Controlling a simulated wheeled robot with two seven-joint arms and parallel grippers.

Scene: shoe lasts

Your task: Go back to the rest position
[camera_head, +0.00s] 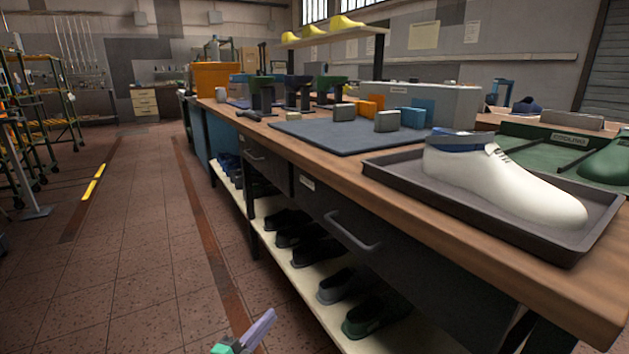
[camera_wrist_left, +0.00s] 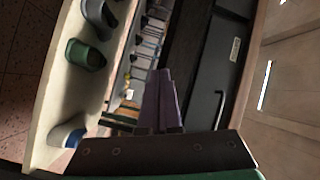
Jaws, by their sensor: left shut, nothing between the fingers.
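My left gripper (camera_head: 265,322) shows at the bottom edge of the head view, low over the tiled floor and in front of the workbench. Its purple fingers are shut together with nothing between them. They also show in the left wrist view (camera_wrist_left: 160,88), with the bench's shelf to the left and a dark drawer front to the right. Most of the left arm is out of the head view. My right gripper does not show. A white shoe last (camera_head: 505,185) with a blue top lies in a dark tray (camera_head: 410,187) on the bench, apart from my gripper.
The workbench (camera_head: 590,290) runs along the right, with drawers and a drawer handle (camera_head: 352,232) facing me. Its lower shelf (camera_head: 290,290) holds several dark shoes. A blue-grey mat (camera_head: 320,135) lies on top. The floor aisle (camera_head: 130,240) at left is clear.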

